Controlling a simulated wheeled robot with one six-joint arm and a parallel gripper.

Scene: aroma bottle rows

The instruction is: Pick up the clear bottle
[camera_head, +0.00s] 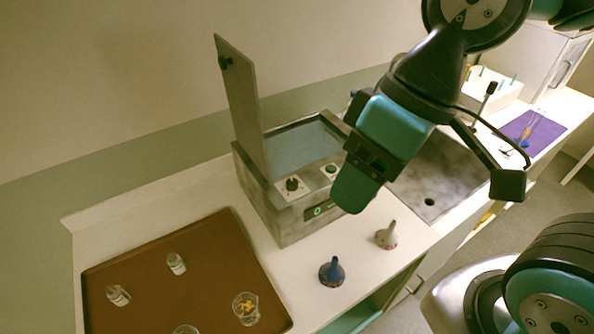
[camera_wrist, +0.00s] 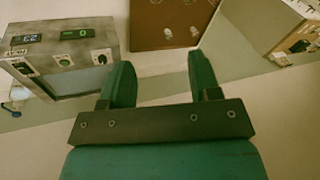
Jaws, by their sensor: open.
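Several small clear glass containers stand on the brown tray (camera_head: 215,262) at the lower left of the head view. Two look like little clear bottles, one nearer the tray's middle (camera_head: 176,264) and one at its left (camera_head: 118,295). Another clear container (camera_head: 246,308) holds yellow pieces, and one is cut off by the bottom edge. I cannot tell which is the clear bottle meant. My gripper (camera_head: 355,188) hangs above the counter by the grey box, well away from the tray. In the wrist view its two green fingers (camera_wrist: 160,72) are apart and empty.
A grey box (camera_head: 295,228) with dials and a raised lid stands between the tray and my gripper. A blue flask (camera_head: 332,271) and a pale flask (camera_head: 387,237) stand in front of it. A sink (camera_head: 440,180) and a purple mat (camera_head: 530,130) lie to the right.

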